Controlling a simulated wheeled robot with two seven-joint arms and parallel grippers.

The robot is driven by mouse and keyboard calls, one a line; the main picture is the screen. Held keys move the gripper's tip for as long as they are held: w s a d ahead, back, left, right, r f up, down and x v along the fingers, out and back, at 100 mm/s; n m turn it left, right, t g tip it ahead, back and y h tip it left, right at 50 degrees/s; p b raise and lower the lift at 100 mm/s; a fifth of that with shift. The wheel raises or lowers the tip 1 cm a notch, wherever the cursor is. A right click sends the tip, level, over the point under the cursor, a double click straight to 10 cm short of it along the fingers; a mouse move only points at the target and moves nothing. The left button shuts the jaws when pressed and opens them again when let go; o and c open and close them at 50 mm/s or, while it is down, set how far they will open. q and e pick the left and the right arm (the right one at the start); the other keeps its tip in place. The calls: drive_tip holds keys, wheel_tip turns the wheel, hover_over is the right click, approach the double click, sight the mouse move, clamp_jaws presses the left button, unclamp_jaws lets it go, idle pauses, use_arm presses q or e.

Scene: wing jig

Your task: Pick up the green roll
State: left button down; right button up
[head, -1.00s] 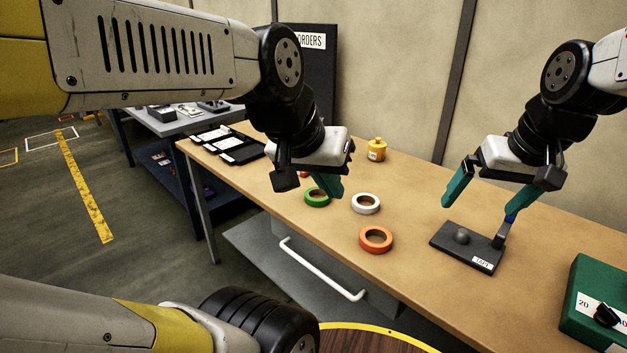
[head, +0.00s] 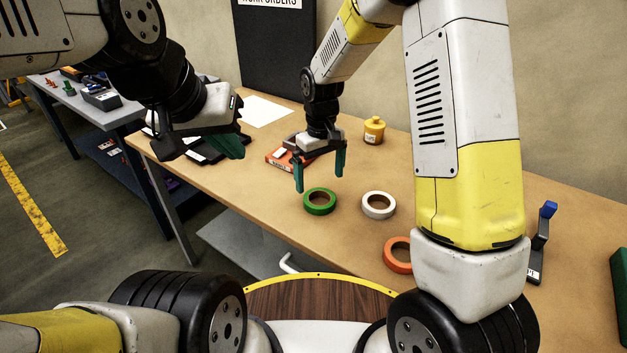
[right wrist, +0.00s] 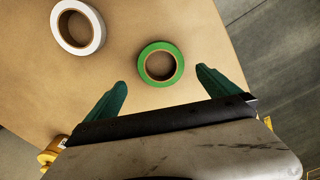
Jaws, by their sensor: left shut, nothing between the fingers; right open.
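The green roll (head: 320,202) lies flat on the wooden table, left of the white roll. My right gripper (head: 319,180) is open and empty, just above and behind the green roll, fingers pointing down. In the right wrist view the green roll (right wrist: 160,64) sits ahead of the gap between the open fingertips (right wrist: 160,78), with no contact visible. My left gripper (head: 232,147) is shut and empty at the left, over the table's left part.
A white roll (head: 379,205) and an orange roll (head: 398,254) lie to the right. An orange box (head: 281,160) and a yellow container (head: 374,130) stand behind. My right arm partly covers the table's right side. Dark trays (head: 205,154) lie near the left gripper.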

sight(318, 203)
wheel_tip(318, 203, down, 6)
drive_tip(key=shift+a+f, duration=0.1)
drive_tip(key=shift+a, duration=0.05)
drive_tip(key=c, duration=1.5)
drive_tip(key=shift+o, duration=0.2)
